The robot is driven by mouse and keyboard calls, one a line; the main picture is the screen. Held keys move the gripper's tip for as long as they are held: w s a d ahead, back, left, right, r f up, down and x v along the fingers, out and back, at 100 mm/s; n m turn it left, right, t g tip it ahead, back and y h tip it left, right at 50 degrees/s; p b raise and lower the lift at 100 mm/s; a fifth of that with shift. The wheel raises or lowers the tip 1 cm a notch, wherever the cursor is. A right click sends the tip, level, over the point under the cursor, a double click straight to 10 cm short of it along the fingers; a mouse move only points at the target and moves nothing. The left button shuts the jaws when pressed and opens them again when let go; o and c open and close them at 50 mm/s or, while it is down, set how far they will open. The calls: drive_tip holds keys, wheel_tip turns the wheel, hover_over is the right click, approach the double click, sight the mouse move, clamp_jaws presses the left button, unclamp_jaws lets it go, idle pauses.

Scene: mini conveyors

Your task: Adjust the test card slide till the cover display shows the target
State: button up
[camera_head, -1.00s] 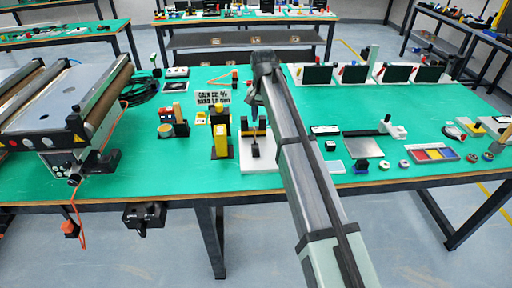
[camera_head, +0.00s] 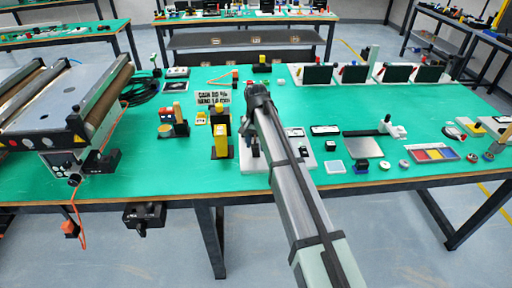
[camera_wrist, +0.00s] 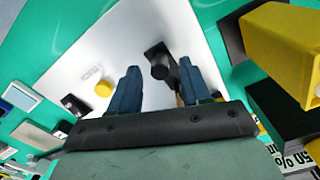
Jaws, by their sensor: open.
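A white base plate (camera_head: 253,167) stands near the front middle of the bench, partly hidden by my arm; it also fills the middle of the wrist view (camera_wrist: 125,40). On it is a black block with a round black post (camera_wrist: 160,64), which I take for the slide's handle. My gripper (camera_wrist: 158,68) is open, its two blue-grey fingers pointing at the plate. The post appears in the gap between the fingertips, nearer the right finger; contact cannot be told. A yellow round button (camera_wrist: 103,88) and a small black block (camera_wrist: 74,104) are left of the fingers. I cannot read any cover display.
A tall yellow block on a black stand (camera_head: 221,142) is close left of the plate; it looms at right in the wrist view (camera_wrist: 290,50). A grey square plate (camera_head: 364,148) and small parts are to the right.

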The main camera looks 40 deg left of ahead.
drive_tip(key=shift+f, duration=1.05)
clamp_jaws()
